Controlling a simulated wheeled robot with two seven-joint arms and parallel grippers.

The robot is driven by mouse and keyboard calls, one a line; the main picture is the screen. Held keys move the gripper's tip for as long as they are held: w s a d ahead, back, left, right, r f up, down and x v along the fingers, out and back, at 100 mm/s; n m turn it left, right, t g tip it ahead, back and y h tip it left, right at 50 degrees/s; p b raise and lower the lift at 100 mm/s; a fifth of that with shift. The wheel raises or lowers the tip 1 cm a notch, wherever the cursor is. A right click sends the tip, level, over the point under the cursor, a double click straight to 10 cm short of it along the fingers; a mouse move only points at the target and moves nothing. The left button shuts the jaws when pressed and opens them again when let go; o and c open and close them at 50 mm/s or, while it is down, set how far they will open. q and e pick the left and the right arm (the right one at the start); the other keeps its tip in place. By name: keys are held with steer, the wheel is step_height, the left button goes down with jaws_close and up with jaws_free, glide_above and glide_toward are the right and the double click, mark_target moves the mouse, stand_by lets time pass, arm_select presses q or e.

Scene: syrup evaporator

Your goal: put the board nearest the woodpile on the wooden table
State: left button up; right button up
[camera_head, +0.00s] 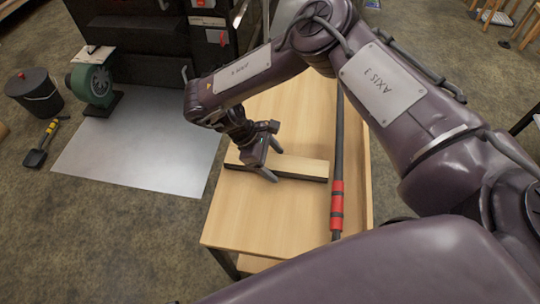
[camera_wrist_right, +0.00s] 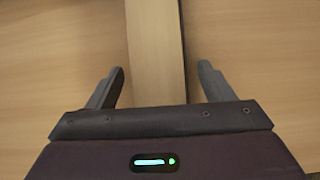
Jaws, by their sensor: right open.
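A light wooden board (camera_head: 300,166) with a dark side edge lies on the wooden table (camera_head: 270,220), across its width. My right gripper (camera_head: 271,161) is over the board's left part, pointing down. In the right wrist view the board (camera_wrist_right: 156,50) runs between the two open fingers of the right gripper (camera_wrist_right: 160,88), with a gap on each side. The fingers do not touch it in that view. My left gripper is not in view. No woodpile can be made out.
A dark rod with a red grip (camera_head: 337,195) lies along the table's right side. A metal sheet (camera_head: 140,150) covers the floor to the left, near a green blower (camera_head: 92,84), a black bucket (camera_head: 36,93) and a small shovel (camera_head: 40,146). A dark stove-like cabinet (camera_head: 140,40) stands behind.

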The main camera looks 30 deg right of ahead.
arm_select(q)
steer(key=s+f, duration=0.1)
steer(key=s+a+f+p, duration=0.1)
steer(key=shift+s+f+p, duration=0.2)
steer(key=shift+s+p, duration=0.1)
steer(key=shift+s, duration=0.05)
arm_select(e)
steer(key=v, duration=1.2)
